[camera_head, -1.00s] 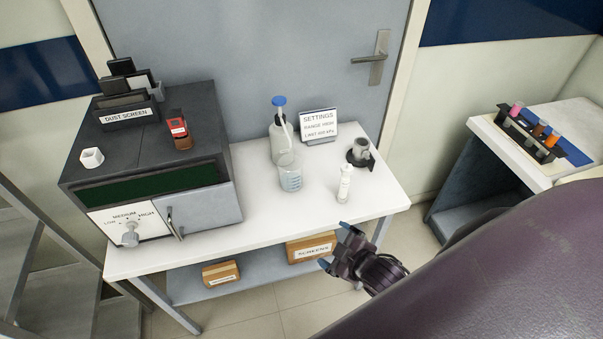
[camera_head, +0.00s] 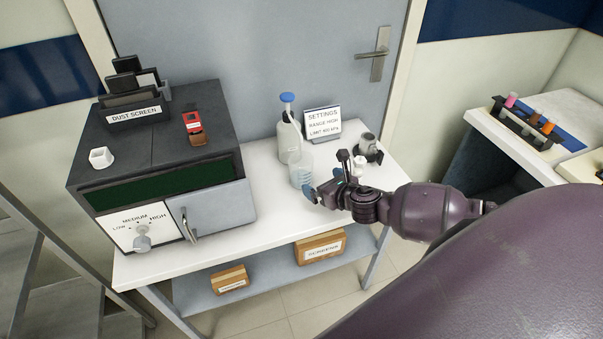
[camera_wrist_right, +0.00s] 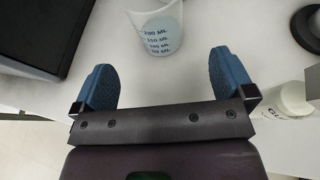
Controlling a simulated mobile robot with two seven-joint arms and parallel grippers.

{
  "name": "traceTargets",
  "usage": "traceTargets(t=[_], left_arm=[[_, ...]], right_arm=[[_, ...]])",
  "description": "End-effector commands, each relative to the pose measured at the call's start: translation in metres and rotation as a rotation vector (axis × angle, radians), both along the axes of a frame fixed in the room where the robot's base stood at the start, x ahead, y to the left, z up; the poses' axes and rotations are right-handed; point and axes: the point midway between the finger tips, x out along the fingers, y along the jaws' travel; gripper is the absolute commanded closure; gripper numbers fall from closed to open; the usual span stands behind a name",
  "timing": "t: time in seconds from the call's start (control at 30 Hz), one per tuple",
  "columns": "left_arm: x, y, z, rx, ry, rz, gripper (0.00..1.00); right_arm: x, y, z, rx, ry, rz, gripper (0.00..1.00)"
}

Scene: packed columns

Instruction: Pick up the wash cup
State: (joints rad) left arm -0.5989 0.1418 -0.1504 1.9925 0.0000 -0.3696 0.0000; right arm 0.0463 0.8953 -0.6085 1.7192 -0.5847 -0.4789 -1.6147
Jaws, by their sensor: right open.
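The clear beaker with blue mL markings, which I take for the wash cup (camera_head: 301,170), stands upright on the white table (camera_head: 262,220). It also shows in the right wrist view as a marked cup (camera_wrist_right: 163,38), ahead of my fingers and roughly centred between them. My right gripper (camera_head: 325,180) is just to the right of the cup in the head view. In the right wrist view my right gripper (camera_wrist_right: 162,78) has its blue fingers spread wide with nothing between them. The cup appears apart from the fingers. My left gripper is not in view.
A wash bottle with a blue cap (camera_head: 289,135) stands close behind the cup. A settings sign (camera_head: 322,122) and a dark holder (camera_head: 370,148) stand further right. A white bottle (camera_wrist_right: 290,99) is beside my right finger. A dark machine (camera_head: 155,165) fills the table's left side.

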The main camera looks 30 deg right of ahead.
Motion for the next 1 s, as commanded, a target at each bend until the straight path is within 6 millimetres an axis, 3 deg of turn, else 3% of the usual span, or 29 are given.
traceTargets(t=[0.2, 0.47, 0.8, 1.0], left_arm=[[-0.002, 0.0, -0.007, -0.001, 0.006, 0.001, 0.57], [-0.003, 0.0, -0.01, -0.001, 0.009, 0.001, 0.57], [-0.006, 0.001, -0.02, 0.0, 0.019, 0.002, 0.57], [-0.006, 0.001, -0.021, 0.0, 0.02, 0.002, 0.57]], right_arm=[[0.029, 0.002, -0.013, 0.005, 0.0, -0.002, 0.0], [0.044, 0.003, -0.019, 0.008, 0.001, -0.001, 0.0], [0.082, 0.004, -0.036, 0.009, 0.001, -0.003, 0.0], [0.087, 0.004, -0.038, 0.008, 0.002, -0.002, 0.0]])
